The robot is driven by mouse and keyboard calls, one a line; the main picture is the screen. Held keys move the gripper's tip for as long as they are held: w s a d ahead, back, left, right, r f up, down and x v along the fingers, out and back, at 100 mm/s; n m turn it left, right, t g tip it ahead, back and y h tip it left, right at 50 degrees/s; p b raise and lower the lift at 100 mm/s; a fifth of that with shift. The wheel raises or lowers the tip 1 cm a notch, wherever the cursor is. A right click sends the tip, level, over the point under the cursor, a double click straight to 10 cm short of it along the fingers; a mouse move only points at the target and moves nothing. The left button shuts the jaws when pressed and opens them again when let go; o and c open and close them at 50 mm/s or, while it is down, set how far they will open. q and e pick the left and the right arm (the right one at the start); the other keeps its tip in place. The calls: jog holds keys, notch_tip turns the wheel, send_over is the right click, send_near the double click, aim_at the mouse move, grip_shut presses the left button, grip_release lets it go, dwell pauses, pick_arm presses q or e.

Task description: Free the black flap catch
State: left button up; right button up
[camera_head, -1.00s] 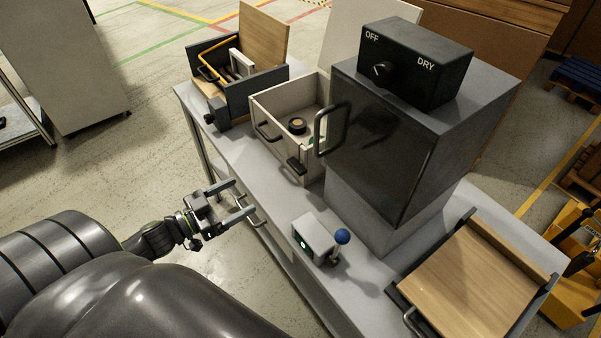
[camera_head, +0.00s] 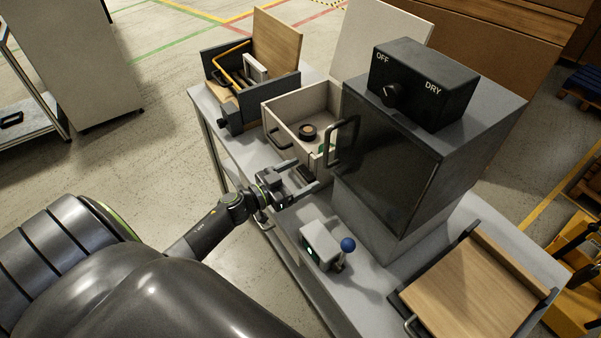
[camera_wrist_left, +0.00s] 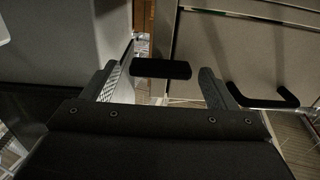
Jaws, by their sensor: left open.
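The black flap catch (camera_wrist_left: 160,69) shows in the left wrist view as a short dark block, lying between the tips of my fingers. In the head view it is at the near right corner of the pale open box (camera_head: 283,151), largely masked by my gripper. My left gripper (camera_head: 306,174) is open, its fingers pointing toward that corner. In the left wrist view the gripper (camera_wrist_left: 157,84) has one finger on each side of the catch, and I see no contact. My right gripper is not in view.
The box's dark handle (camera_wrist_left: 263,98) is close to the right finger. A dark-fronted cabinet (camera_head: 385,150) with a loop handle stands right of the box. A small grey unit with a blue knob (camera_head: 348,245) sits nearer. An open dark box (camera_head: 262,97) stands farther left.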

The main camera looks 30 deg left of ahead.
pick_arm(q)
jog(key=shift+w+d, duration=0.1)
jog(key=shift+w, duration=0.1)
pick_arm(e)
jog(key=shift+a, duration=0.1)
pick_arm(q)
jog(key=c, duration=1)
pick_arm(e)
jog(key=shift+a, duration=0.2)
